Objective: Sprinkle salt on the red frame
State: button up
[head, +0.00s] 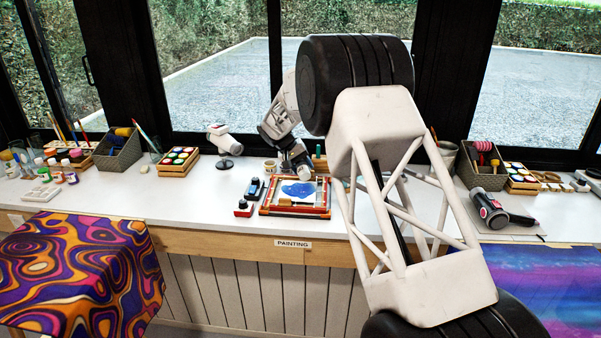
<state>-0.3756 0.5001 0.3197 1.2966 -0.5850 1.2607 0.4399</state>
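The red frame (327,196) lies flat on the white counter in the middle of the head view. A pale cloth with a blue painted shape (298,190) is stretched inside it. My arm reaches over from the right, and my gripper (303,173) is low at the frame's back edge. Its fingers are too small and too covered to tell whether they are open or hold anything. A small pale jar (270,166) stands behind the frame's back left corner. I cannot tell whether it holds the salt.
A blue-and-black item (256,189) and a red-and-black item (243,208) sit just left of the frame. A white device on a stand (224,145) is further left. Paint boxes (178,161) and baskets (118,150) line the back. The left front counter is mostly clear.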

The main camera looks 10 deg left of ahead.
jog(key=m, duration=0.1)
jog(key=r+m, duration=0.1)
jog(key=m+t, duration=0.1)
jog(key=shift+s+d+r, duration=0.3)
jog(key=shift+d+r, duration=0.05)
jog(key=shift+r, duration=0.05)
jog(key=m, duration=0.1)
jog(key=r+m, duration=0.1)
jog(key=shift+s+d+r+m+t, duration=0.15)
jog(key=shift+s+d+m+t, duration=0.1)
jog(key=shift+m+t, duration=0.15)
notch_tip(320, 180, up, 9)
jog(key=s+d+m+h, duration=0.2)
jog(key=m+h, duration=0.5)
jog(key=m, duration=0.5)
jog(key=shift+s+d+f+h, duration=0.2)
jog(key=shift+s+d+h, duration=0.15)
jog(key=shift+s+h, duration=0.1)
